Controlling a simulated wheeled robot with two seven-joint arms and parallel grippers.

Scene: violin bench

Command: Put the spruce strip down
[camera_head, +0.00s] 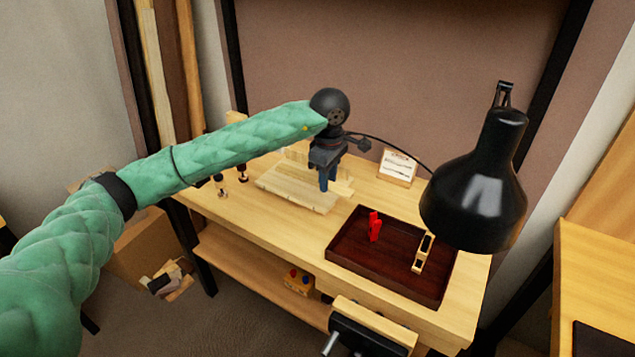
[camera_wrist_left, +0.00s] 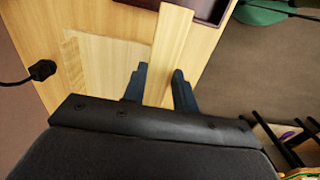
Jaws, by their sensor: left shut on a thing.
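The spruce strip (camera_wrist_left: 170,48) is a long pale piece of wood in the left wrist view. It runs from between my left gripper's fingers toward the dark tray's edge. My left gripper (camera_wrist_left: 160,88) is shut on it, with one dark blue finger on each side. In the head view my left gripper (camera_head: 328,180) points down over the workbench (camera_head: 225,205), beside a pale flat board (camera_head: 295,190). I cannot tell whether the strip touches the bench. My right gripper is in neither view.
A dark wooden tray (camera_head: 345,264) holds a red item (camera_head: 374,227) and a small wooden piece (camera_head: 421,255). A black lamp (camera_head: 480,185) overhangs the bench's right end. A card (camera_head: 397,167) stands at the back. Small bottles (camera_head: 221,184) stand left. A vise (camera_head: 365,335) is at the front.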

